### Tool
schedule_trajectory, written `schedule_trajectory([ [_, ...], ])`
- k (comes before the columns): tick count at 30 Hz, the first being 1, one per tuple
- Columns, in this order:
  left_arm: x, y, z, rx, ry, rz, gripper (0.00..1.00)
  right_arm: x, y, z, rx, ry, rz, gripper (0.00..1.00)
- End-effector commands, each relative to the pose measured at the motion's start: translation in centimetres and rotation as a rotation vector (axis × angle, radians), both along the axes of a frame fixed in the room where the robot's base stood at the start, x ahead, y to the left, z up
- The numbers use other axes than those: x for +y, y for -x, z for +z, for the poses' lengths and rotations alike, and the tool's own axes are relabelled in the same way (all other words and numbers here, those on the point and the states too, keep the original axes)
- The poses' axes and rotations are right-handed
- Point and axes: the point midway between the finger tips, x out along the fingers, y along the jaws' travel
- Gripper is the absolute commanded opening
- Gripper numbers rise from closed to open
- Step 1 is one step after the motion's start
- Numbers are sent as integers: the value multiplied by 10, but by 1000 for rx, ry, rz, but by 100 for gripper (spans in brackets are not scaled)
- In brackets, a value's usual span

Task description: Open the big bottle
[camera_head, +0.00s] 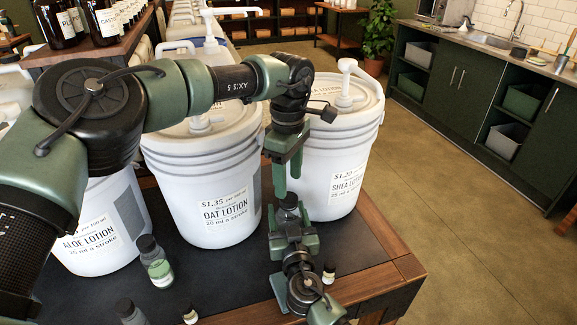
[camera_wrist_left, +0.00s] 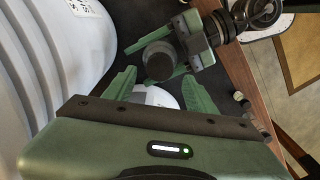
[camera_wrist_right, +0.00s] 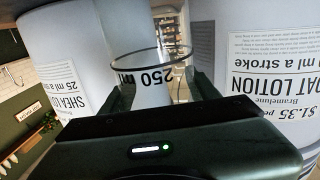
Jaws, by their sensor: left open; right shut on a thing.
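The big bottle (camera_wrist_right: 154,92), marked 250 ml, is held upright between the fingers of my right gripper (camera_wrist_right: 158,98), above or at the table's front. In the head view my right gripper (camera_head: 291,232) is around it and hides most of its body. Its dark cap (camera_head: 287,201) is on top, and shows as a round disc in the left wrist view (camera_wrist_left: 158,60). My left gripper (camera_head: 287,180) points down right above the cap. Its fingers are open, and in the left wrist view (camera_wrist_left: 158,78) the cap lies between and just beyond the tips. I cannot tell if they touch it.
White pump buckets, the oat lotion (camera_head: 208,190) and shea lotion (camera_head: 338,165), stand close behind the grippers. A green-label bottle (camera_head: 157,266) and small bottles (camera_head: 190,314) (camera_head: 329,273) stand on the dark tabletop (camera_head: 235,280). The wooden table edge (camera_head: 385,240) is close on the right.

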Motion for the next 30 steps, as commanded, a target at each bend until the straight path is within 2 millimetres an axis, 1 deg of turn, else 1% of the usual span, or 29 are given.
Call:
schedule_trajectory([
  [1,0,0,-9,3,-1,0,56,0,0,0,0,0,0,0],
  [3,0,0,-20,2,-1,2,56,0,0,0,0,0,0,0],
  [6,0,0,-33,2,0,2,56,0,0,0,0,0,0,0],
  [9,0,0,-42,0,1,2,56,0,0,0,0,0,0,0],
  [13,0,0,-48,1,0,2,56,0,0,0,0,0,0,0],
  [20,0,0,-48,0,0,3,56,0,0,0,0,0,0,0],
  [21,0,0,-48,0,0,3,50,0,0,0,0,0,0,0],
  [23,0,0,-48,0,0,3,34,0,0,0,0,0,0,0],
  [24,0,0,-48,0,0,3,23,0,0,0,0,0,0,0],
  [26,0,0,-48,0,0,3,6,0,0,0,0,0,0,0],
  [27,0,0,-48,0,0,3,0,0,0,0,0,0,0,0],
  [30,0,0,-48,0,1,19,0,0,0,0,0,0,0,0],
])
